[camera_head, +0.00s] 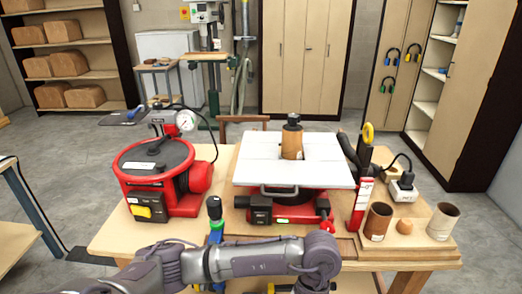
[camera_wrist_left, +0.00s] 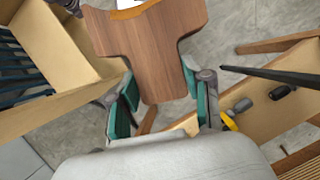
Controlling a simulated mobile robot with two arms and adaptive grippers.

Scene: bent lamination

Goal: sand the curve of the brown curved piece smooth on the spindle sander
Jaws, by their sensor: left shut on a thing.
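The brown curved piece (camera_wrist_left: 150,50) fills the upper middle of the left wrist view. It is a flat wood-grained board with a narrower stem toward me and a curved, lighter edge at its top. My left gripper (camera_wrist_left: 163,92) has its teal-padded fingers on both sides of the stem and is shut on it. The spindle sander (camera_head: 325,165) has a white table on a red base, with a brown sanding drum (camera_head: 291,145) upright at its middle. In the head view my left arm crosses the bottom; its gripper and the piece are not clearly visible there. My right gripper is not in view.
A red round-topped machine with a gauge (camera_head: 155,165) stands left of the sander on the wooden bench (camera_head: 105,240). A green-and-black handle (camera_head: 215,208) rises at the front.

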